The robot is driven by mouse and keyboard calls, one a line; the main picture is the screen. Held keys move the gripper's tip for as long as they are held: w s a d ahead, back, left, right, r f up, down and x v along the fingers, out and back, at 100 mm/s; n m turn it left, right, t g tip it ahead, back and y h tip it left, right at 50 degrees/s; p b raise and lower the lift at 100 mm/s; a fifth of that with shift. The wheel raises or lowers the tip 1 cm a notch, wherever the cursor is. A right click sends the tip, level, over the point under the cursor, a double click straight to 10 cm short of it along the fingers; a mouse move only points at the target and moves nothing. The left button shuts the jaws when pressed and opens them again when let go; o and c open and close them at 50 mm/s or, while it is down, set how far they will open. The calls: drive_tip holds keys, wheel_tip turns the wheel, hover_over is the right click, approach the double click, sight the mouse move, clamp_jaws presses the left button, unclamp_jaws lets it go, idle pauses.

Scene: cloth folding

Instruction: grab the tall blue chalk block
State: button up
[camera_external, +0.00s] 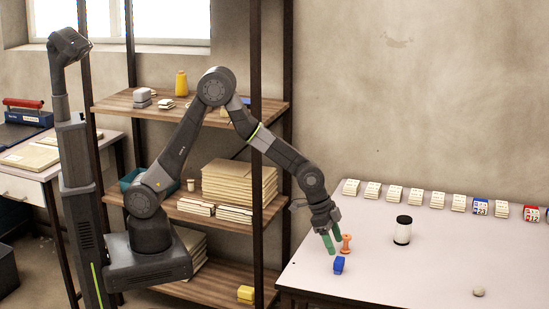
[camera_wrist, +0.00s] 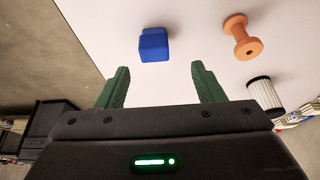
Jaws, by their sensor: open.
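A blue block (camera_external: 339,265) stands on the white table (camera_external: 400,285) near its front left corner. In the wrist view the blue block (camera_wrist: 154,45) lies ahead of my fingertips, roughly midway between their lines. My gripper (camera_external: 331,243) has green fingers and hangs just above and behind the block in the external view. In the wrist view my gripper (camera_wrist: 159,72) is open, with nothing between the fingers. The block is apart from both fingers.
An orange spool (camera_external: 346,243) stands close to the right of my gripper. A white jar with a black lid (camera_external: 403,230) is farther right. A small grey stone (camera_external: 478,292) lies near the front. A row of several small card stacks (camera_external: 416,198) lines the back. The table's left edge is close to the block.

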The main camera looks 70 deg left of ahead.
sight(339, 259)
drive_tip(key=shift+s+d+x, duration=0.1)
drive_tip(key=shift+s+x, duration=0.05)
drive_tip(key=shift+x, duration=1.55)
drive_tip(key=shift+s+d+x, duration=0.1)
drive_tip(key=shift+d+x, duration=0.05)
drive_tip(key=shift+x, duration=1.55)
drive_tip(key=shift+s, duration=0.1)
drive_tip(key=c, duration=1.1)
